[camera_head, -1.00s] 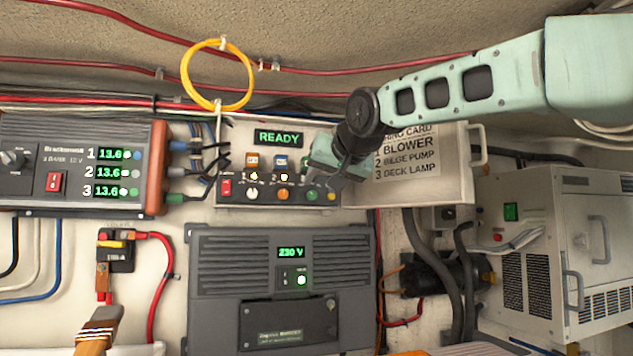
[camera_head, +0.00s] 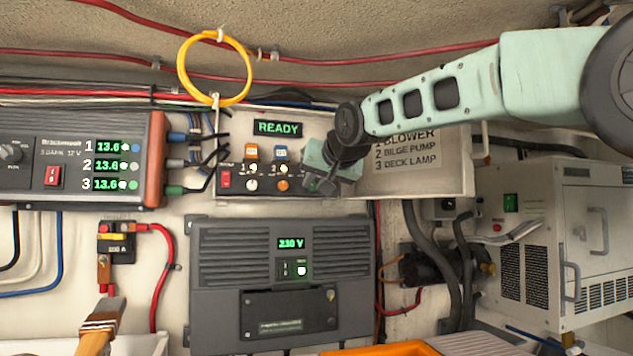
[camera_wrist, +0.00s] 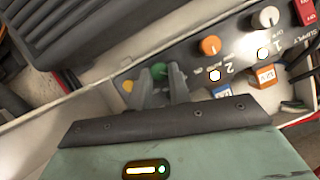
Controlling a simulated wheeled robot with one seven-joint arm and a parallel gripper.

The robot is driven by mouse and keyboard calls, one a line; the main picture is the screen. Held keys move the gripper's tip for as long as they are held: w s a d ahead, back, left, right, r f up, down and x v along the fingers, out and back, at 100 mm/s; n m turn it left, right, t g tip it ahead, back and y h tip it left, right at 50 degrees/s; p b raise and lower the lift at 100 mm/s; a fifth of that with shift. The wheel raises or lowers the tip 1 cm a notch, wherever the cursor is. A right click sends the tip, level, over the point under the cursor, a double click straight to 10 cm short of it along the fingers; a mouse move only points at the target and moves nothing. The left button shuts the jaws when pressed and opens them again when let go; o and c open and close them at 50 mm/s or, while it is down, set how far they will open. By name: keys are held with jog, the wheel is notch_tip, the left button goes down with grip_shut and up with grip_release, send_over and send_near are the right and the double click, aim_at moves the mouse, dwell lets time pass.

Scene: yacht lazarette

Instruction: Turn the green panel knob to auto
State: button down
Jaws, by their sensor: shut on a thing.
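The control panel (camera_head: 238,193) carries a row of round knobs. The green knob (camera_wrist: 159,70) shows in the wrist view between the two grey fingers of my gripper (camera_wrist: 161,81), which is shut on it. Its pointer and the AUTO mark for it cannot be made out. In the head view my gripper (camera_head: 322,184) covers the right end of the panel and hides the green knob. The orange knob (camera_wrist: 210,46) and the white knob (camera_wrist: 265,17) sit on one side of it.
A READY display (camera_head: 279,128) is above the panel. The open box lid (camera_head: 425,175) with a printed card stands just right of my gripper. A yellow cable loop (camera_head: 214,68) hangs at upper left. A grey inverter (camera_head: 280,285) is below.

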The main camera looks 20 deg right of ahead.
jog(key=shift+d, duration=0.1)
jog(key=m+b, duration=0.1)
jog(key=m+y+b, duration=0.2)
jog(key=shift+d+f, duration=0.25)
jog(key=shift+f, duration=0.1)
jog(key=m+y+b, duration=0.1)
jog(key=m+b, duration=0.1)
jog(key=b, duration=0.1)
jog(key=shift+t, duration=0.4)
jog(key=shift+m+t+y+b, duration=0.35)
jog(key=shift+m+b, duration=0.25)
jog(key=shift+b, duration=0.35)
jog(key=c, duration=1.3)
grip_release()
jog(key=shift+r, duration=0.1)
